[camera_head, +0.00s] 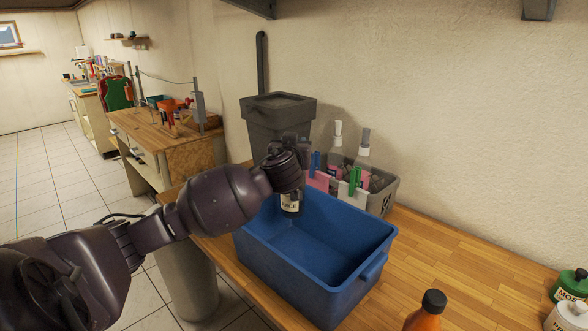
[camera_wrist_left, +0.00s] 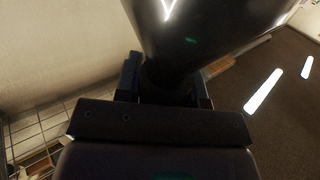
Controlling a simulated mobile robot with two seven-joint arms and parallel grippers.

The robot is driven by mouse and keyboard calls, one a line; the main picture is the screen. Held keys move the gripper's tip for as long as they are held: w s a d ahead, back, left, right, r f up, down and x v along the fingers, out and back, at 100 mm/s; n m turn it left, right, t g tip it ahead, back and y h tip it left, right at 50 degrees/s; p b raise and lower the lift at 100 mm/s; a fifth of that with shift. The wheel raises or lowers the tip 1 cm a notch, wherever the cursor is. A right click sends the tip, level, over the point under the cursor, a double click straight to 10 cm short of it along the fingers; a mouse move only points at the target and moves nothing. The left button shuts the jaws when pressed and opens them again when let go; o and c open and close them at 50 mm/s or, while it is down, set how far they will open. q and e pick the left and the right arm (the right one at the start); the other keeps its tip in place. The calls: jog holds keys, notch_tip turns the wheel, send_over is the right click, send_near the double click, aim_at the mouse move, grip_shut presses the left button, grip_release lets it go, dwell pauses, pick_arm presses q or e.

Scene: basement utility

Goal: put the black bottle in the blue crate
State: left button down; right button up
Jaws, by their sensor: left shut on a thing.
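The blue crate (camera_head: 352,284) stands on the wooden worktop and looks empty inside apart from the bottle's overlap. The black bottle (camera_head: 291,208), with a pale label, shows below my left wrist at the crate's back left corner. Its lower part overlaps the crate's opening; I cannot tell whether it touches the crate. My left gripper is mostly hidden behind its own wrist in the head view. In the left wrist view, my left gripper (camera_wrist_left: 165,88) is shut on the bottle, whose dark body (camera_wrist_left: 215,30) fills the top. My right gripper is not in view.
A grey caddy (camera_head: 380,202) with spray bottles and pegs stands behind the crate, beside a dark grey bin (camera_head: 278,112). An orange bottle (camera_head: 425,318) with a black cap is at the front.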

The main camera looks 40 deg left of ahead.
pick_arm(q)
notch_tip(320, 180, down, 2)
jog(key=shift+a, duration=0.1)
jog(key=shift+f+p, duration=0.3)
jog(key=shift+f, duration=2.05)
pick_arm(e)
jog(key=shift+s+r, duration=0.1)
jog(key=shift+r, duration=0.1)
pick_arm(q)
jog(key=shift+f+b, duration=0.4)
jog(key=shift+b, duration=0.05)
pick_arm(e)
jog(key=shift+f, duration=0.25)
pick_arm(q)
jog(key=shift+f, duration=0.2)
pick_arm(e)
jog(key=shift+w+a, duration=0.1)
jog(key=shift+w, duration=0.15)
pick_arm(q)
jog(key=c, duration=0.7)
grip_release()
